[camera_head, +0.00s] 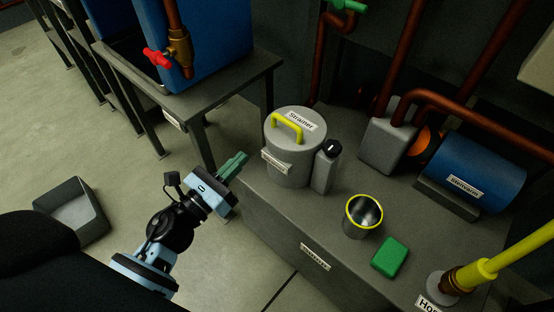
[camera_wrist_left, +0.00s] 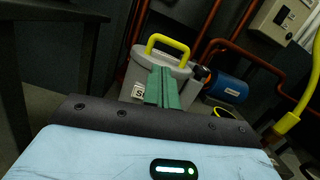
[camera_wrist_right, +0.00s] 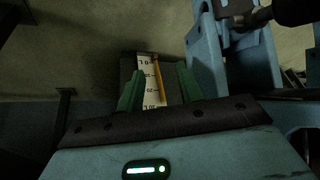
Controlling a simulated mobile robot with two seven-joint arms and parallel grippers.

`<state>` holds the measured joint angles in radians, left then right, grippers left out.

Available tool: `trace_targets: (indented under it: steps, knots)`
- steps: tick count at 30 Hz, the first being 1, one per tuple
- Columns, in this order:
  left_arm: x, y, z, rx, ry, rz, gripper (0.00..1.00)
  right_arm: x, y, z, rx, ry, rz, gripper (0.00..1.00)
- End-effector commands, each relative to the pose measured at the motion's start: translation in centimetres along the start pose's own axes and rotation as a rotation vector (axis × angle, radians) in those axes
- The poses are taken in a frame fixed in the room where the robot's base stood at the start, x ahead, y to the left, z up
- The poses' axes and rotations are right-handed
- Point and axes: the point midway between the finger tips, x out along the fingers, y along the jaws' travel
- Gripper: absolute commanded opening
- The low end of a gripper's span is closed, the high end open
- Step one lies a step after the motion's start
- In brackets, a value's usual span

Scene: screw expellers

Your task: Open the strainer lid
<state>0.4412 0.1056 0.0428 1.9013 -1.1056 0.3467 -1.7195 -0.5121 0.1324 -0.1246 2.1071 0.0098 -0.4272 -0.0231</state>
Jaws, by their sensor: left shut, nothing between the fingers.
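The strainer (camera_head: 290,165) is a grey cylinder on the grey bench, with a flat lid (camera_head: 290,134) seated on top, labelled "Strainer". A yellow handle (camera_head: 287,124) arches over the lid; the handle also shows in the left wrist view (camera_wrist_left: 167,42). My left gripper (camera_head: 240,160) has its green fingers together and empty, left of the strainer and apart from it. In the left wrist view its fingers (camera_wrist_left: 162,85) overlap the strainer's body below the handle. My right gripper (camera_wrist_right: 157,88) shows only in the right wrist view, with its green fingers apart.
A yellow-rimmed metal cup (camera_head: 362,216) and a green block (camera_head: 390,257) sit toward the bench front. A grey open box (camera_head: 72,208) lies on the floor. A white scale (camera_wrist_right: 150,75) shows beyond my right fingers.

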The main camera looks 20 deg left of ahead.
Motion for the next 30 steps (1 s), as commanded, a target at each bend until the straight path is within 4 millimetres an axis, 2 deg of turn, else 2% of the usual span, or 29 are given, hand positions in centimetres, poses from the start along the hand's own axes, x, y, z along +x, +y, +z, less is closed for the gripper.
trace_targets:
  steps: [1, 4, 12, 16, 30]
  knots:
    - [0.5, 0.3, -0.9, 0.056, -0.006, -0.013, 0.0, 1.0, 0.1, 0.6, 0.001, -0.009, -0.001, 0.36]
    - [1.2, 0.4, -1.0, 0.139, -0.016, -0.029, 0.0, 1.6, 0.1, 0.8, 0.001, -0.012, -0.001, 0.36]
    - [1.6, 0.4, -0.7, 0.176, -0.023, -0.038, 0.0, 1.6, 0.2, 0.0, -0.001, 0.004, 0.0, 0.36]
    - [2.6, 0.3, -0.6, 0.173, -0.024, -0.038, 0.0, 1.5, 0.2, -0.2, -0.002, 0.006, 0.0, 0.36]
    - [9.8, 0.0, -0.5, 0.171, -0.024, -0.038, 0.0, 1.1, 0.2, 0.6, -0.003, -0.011, -0.001, 0.36]
